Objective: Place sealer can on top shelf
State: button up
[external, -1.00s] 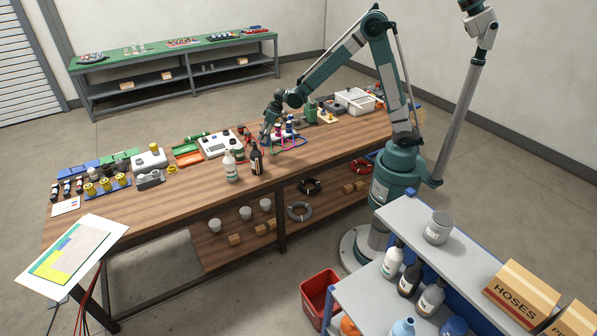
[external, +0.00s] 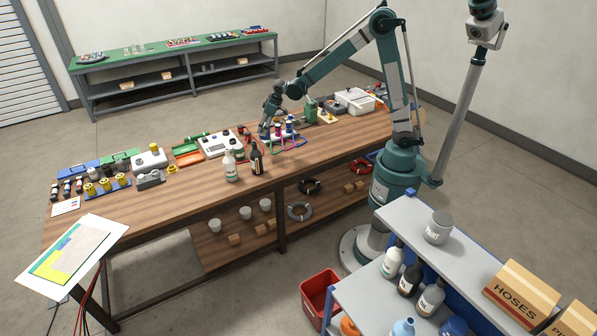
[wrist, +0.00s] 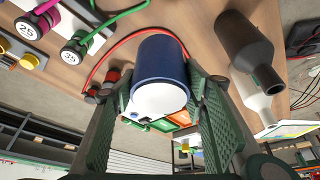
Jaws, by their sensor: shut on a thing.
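My gripper (external: 266,131) is low over the far part of the wooden workbench (external: 200,195). In the wrist view its green ribbed fingers (wrist: 163,104) are shut on a dark blue can (wrist: 161,62) with a white end face turned to the camera. No readable name shows on the can, so I cannot tell from its label that it is the sealer. It is hard to make out in the external view.
A white bottle (external: 230,166) and a dark bottle (external: 256,160) stand nearer the front edge. Boxes (external: 520,291) occupy the shelf unit's right part. A red bin (external: 319,292) is on the floor.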

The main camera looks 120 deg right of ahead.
notch_tip(320, 180, up, 38)
jog(key=f, duration=0.1)
jog(key=w+a+n+y+p, duration=0.1)
jog(key=w+a+n+p, duration=0.1)
jog(key=w+a, duration=1.05)
jog(key=w+a+n+t+y+p, duration=0.1)
jog(key=w+a+n+p, duration=0.35)
jog(key=a, duration=1.55)
jog(key=w+a+b, duration=0.1)
jog(key=w+a, duration=0.9)
jog(key=a, duration=0.7)
jog(key=s+a+n+y+p, duration=0.1)
jog(key=s+a+n+p, duration=0.15)
jog(key=a, duration=1.95)
jog(key=s+a+n+y+p, duration=0.1)
jog(key=s+a+n+p, duration=0.15)
jog(key=a, duration=1.95)
jog(key=s+a+n+g+y+p, duration=0.1)
jog(key=s+a+n+p, duration=0.15)
jog(key=s+a, duration=1.3)
jog(key=s+a+n+y+p, duration=0.1)
jog(key=s+a+n, duration=0.2)
jog(key=s+a, duration=1.2)
jog(key=w+a+f, duration=0.3)
jog(key=f, duration=0.1)
jog(key=shift+a+f, duration=0.25)
jog(key=shift+f, duration=0.1)
